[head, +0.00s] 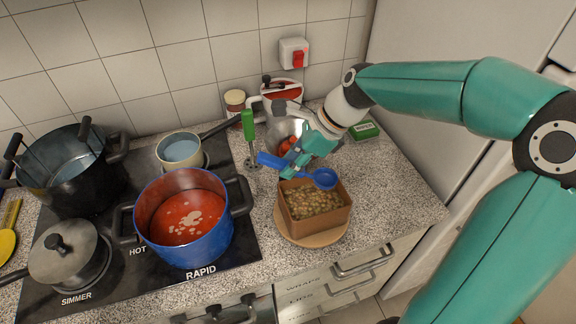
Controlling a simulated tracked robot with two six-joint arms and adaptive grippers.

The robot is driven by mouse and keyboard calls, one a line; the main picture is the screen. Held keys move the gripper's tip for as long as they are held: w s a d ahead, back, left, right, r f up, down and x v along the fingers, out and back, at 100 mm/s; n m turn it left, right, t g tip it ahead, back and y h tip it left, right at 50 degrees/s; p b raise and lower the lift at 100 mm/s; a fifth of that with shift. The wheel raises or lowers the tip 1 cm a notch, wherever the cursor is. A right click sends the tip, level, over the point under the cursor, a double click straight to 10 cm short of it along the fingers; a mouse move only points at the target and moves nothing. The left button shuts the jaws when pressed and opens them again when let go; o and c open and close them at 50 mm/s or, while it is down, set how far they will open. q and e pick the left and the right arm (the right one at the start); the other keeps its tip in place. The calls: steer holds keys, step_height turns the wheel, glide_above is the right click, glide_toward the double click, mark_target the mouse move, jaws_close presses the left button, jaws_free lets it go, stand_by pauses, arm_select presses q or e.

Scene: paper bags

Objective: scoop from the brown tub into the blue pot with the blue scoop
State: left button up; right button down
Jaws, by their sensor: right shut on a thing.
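The blue pot (205,247) stands on the hob. It holds red liquid with pale bits floating in the middle. The brown tub (318,229) is to its right on a round wooden board (313,240), and it is full of small brownish-green pieces. My right gripper (288,167) is shut on the handle of the blue scoop (325,178), above the back edge of the tub. The scoop's bowl is over the tub's back right part, and the handle points left. What the bowl holds is too small to tell. My left gripper is out of view.
A black pot (65,180), a small pan (180,150) and a lidded grey pan (68,258) stand on the hob. A metal bowl with red pieces (288,143) is behind the gripper.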

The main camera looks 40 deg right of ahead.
steer(key=shift+s+d+f+t+y+b, duration=0.3)
steer(key=shift+d+t+y+b, duration=0.35)
steer(key=shift+b, duration=1.2)
steer(key=shift+s+d+f+t+y+b, duration=0.15)
steer(key=shift+s+d+t+y+b, duration=0.4)
steer(key=shift+b, duration=1.25)
step_height(320, 180, down, 7)
steer(key=b, duration=0.4)
steer(key=shift+w+a+r+y, duration=0.15)
steer(key=shift+a+y, duration=0.1)
steer(key=shift+y, duration=0.05)
steer(key=shift+g+h, duration=0.4)
steer(key=shift+w+a+r+p, duration=0.15)
steer(key=shift+a+r+p, duration=0.05)
steer(key=shift+r+p, duration=1.55)
steer(key=shift+w+a+r+p, duration=0.1)
steer(key=shift+a+r+p, duration=0.05)
steer(key=shift+r+p, duration=1.55)
steer(key=h+p, duration=0.1)
steer(key=p, duration=0.2)
steer(key=w+a+g+h+p, duration=0.1)
steer(key=p, duration=0.2)
steer(key=shift+a+r+p, duration=0.1)
steer(key=shift+r+p, duration=0.25)
steer(key=shift+r, duration=0.05)
steer(key=shift+w+a+g+h, duration=0.2)
steer(key=shift+a+g+h, duration=0.1)
steer(key=shift+g+h, duration=0.15)
